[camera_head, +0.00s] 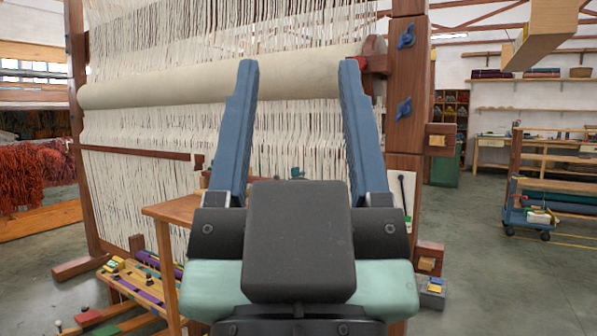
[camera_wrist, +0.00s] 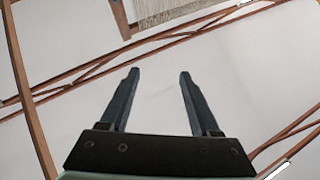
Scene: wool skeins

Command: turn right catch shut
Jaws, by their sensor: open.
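The tall wooden loom has a thick cloth-covered beam (camera_head: 215,78) across it. At the beam's right end, by the right post (camera_head: 405,140), is a small dark red-brown wooden piece (camera_head: 376,64), partly hidden by my right finger. It may be the right catch; I cannot tell its position. Two blue wing-shaped fittings, an upper one (camera_head: 406,36) and a lower one (camera_head: 404,108), sit on that post. My gripper (camera_head: 298,66) is open and empty, its blue fingers pointing up in front of the beam. The wrist view shows the open gripper (camera_wrist: 160,75) against ceiling and roof bars.
A small wooden bench (camera_head: 172,208) and a rack of coloured pieces (camera_head: 140,280) stand at lower left. Red wool skeins (camera_head: 32,178) hang at far left. A wheeled cart (camera_head: 550,195) stands at right. The floor (camera_head: 490,270) between loom and cart is mostly clear.

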